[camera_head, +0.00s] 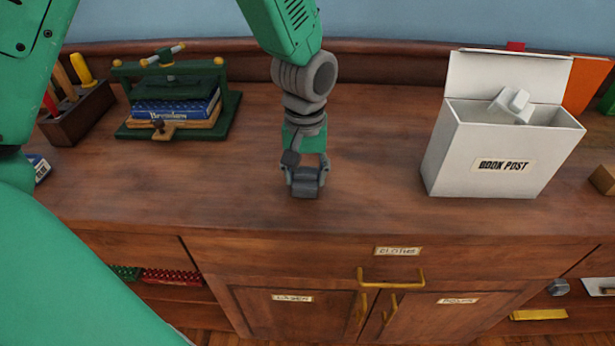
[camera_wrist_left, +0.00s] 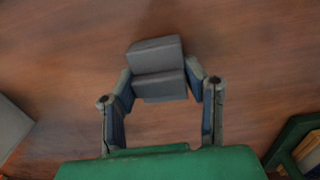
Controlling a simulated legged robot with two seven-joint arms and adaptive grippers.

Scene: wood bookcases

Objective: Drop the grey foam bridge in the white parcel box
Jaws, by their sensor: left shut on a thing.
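The grey foam bridge (camera_head: 305,188) is between the fingers of my left gripper (camera_head: 306,176), over the middle of the wooden counter. In the left wrist view the bridge (camera_wrist_left: 157,70) shows as a dark grey stepped block, with a finger of my left gripper (camera_wrist_left: 158,92) against each side. I cannot tell whether it touches the counter. The white parcel box (camera_head: 490,160), labelled "BOOK POST", stands upright to the right with its lid flap raised. White crumpled pieces stick up from its opening. My right gripper is not in view.
A green book press (camera_head: 225,112) with blue books stands at the back left, beside a wooden tool holder (camera_head: 80,115). Orange and green books (camera_head: 585,85) stand behind the box. A wooden block (camera_head: 604,178) lies at the right edge. The counter between gripper and box is clear.

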